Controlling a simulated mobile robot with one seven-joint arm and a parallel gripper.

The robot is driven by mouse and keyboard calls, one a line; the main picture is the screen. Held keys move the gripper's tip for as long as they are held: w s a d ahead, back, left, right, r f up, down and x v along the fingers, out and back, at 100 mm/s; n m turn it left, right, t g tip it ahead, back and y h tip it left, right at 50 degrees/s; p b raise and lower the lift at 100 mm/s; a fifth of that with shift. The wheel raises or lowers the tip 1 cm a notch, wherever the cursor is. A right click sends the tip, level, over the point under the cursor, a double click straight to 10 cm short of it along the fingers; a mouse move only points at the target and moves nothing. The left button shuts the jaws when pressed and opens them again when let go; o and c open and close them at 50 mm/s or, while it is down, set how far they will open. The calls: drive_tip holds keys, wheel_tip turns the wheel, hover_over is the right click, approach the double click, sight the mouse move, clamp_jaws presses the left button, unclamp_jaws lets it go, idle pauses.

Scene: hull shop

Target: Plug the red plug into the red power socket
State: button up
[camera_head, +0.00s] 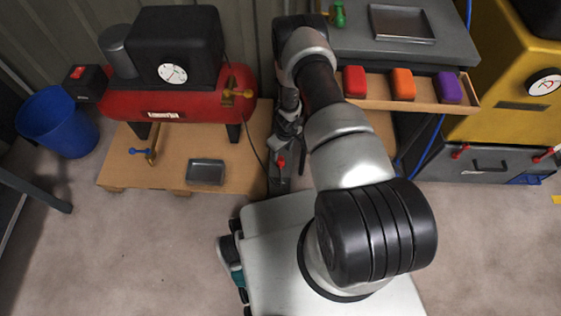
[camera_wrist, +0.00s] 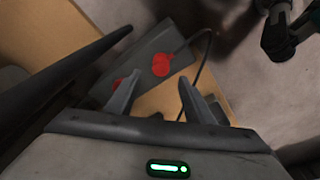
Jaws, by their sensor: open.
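A grey box (camera_head: 279,183) stands at the right end of the low wooden platform, with a small red part (camera_head: 281,162) on it. In the wrist view the grey box (camera_wrist: 145,55) carries a round red part (camera_wrist: 162,64) that looks like the red plug or socket. A second red patch (camera_wrist: 118,82) is partly hidden by a finger. A thin dark cable (camera_wrist: 207,45) curves close to the round part; whether it joins it I cannot tell. My gripper (camera_wrist: 158,82) is open, its fingertips near the box, with nothing seen held between them.
A red compressor (camera_head: 180,100) sits on the wooden platform (camera_head: 130,170) with a grey tray (camera_head: 206,172). An open drawer (camera_head: 425,104) holds red, orange and purple blocks to the right. A blue bin (camera_head: 57,122) stands far left. The front floor is clear on both sides.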

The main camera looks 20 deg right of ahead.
sight(281, 159)
wheel_tip(281, 159, down, 5)
drive_tip(key=shift+a+f+b, duration=0.1)
drive_tip(key=shift+b, duration=1.05)
drive_tip(key=c, duration=1.1)
